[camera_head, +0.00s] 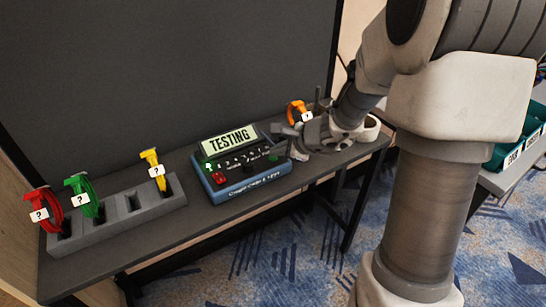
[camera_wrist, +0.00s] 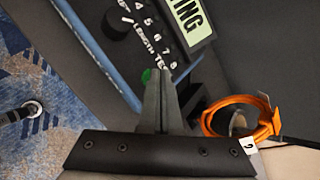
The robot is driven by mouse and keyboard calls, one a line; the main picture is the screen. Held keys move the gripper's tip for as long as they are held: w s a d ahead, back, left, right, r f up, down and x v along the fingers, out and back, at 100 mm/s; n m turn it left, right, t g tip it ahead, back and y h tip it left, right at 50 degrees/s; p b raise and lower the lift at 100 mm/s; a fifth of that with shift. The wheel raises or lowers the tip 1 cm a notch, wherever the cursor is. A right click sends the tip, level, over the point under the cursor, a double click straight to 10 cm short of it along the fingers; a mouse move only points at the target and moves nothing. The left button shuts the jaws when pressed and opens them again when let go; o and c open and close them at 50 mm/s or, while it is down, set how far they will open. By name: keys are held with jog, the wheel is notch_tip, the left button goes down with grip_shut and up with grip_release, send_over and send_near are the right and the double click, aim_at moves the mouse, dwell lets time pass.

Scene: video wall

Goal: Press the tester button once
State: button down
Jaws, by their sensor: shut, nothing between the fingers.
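The blue and black cable tester (camera_head: 243,191) lies on the dark table. Its lit screen (camera_head: 229,139) reads "TESTING"; part of the screen (camera_wrist: 190,16) also shows in the wrist view. A green button (camera_wrist: 147,76) lies right at my fingertips in the wrist view, partly hidden by them, and a green spot (camera_head: 272,157) shows at the tester's right end in the head view. My gripper (camera_wrist: 158,80) is shut and empty, pointing down at the tester's right end. Whether the fingertips touch the button I cannot tell.
A grey rack (camera_head: 118,216) at left holds red (camera_head: 49,211), green (camera_head: 87,200) and yellow (camera_head: 152,165) cables, with one slot empty. An orange cable (camera_wrist: 243,112) with a "?" tag lies close beside my gripper. Teal bins (camera_head: 520,145) stand at right.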

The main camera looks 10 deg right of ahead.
aim_at(277, 160)
dwell(0.3)
jog(key=shift+r+p, duration=0.6)
jog(key=shift+r, duration=0.15)
jog(key=shift+r, duration=0.1)
notch_tip(277, 160, up, 5)
jog(key=p, duration=0.4)
dwell(0.5)
